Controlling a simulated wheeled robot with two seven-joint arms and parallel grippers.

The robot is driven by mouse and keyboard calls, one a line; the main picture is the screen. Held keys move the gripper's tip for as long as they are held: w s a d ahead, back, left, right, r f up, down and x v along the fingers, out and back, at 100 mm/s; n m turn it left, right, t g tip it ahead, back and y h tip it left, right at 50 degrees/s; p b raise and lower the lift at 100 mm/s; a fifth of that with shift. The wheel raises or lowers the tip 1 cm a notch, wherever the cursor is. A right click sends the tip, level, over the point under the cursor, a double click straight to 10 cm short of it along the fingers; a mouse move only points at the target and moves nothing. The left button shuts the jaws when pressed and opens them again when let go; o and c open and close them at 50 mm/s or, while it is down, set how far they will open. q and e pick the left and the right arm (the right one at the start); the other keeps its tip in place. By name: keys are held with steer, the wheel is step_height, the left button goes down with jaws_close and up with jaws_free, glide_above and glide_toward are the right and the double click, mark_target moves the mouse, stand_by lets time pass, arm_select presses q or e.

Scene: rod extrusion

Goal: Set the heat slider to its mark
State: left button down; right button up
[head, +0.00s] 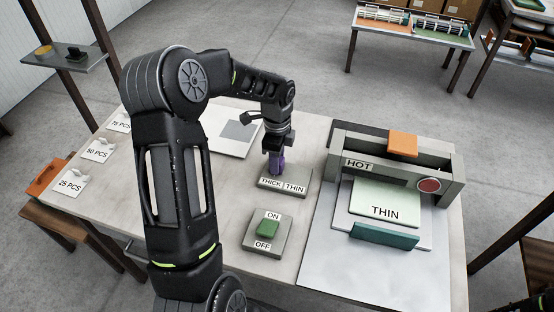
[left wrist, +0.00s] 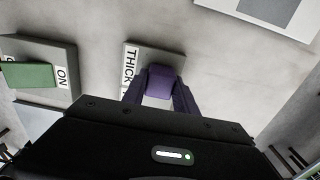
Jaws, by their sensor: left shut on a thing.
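The heat slider is a grey block (head: 297,178) with a white label reading THICK on the left and THIN on the right. Its purple knob (head: 281,163) rises behind the label, near the middle between the two words. My left gripper (head: 276,158) points down over the block, with its fingers on the knob. In the left wrist view the purple knob (left wrist: 160,82) sits between the two dark fingers, which are shut on it. There the THICK label (left wrist: 131,70) shows, and the THIN end is hidden behind the gripper.
A block with a green ON/OFF switch (head: 268,229) stands in front of the slider.

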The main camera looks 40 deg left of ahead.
mark_target(301, 175)
arm_select(q)
steer(key=shift+w+d, duration=0.1)
steer(key=d, duration=0.2)
steer(key=w+d+b, duration=0.1)
steer(key=d, duration=0.1)
steer(key=w+d, duration=0.1)
steer(key=d, duration=0.1)
steer(key=shift+w+d, duration=0.1)
steer(key=shift+d, duration=0.1)
steer(key=c, duration=1.1)
jaws_free()
steer(key=shift+d, duration=0.15)
steer(key=shift+o, duration=0.7)
step_height(301, 175, up, 8)
steer(key=b, duration=0.1)
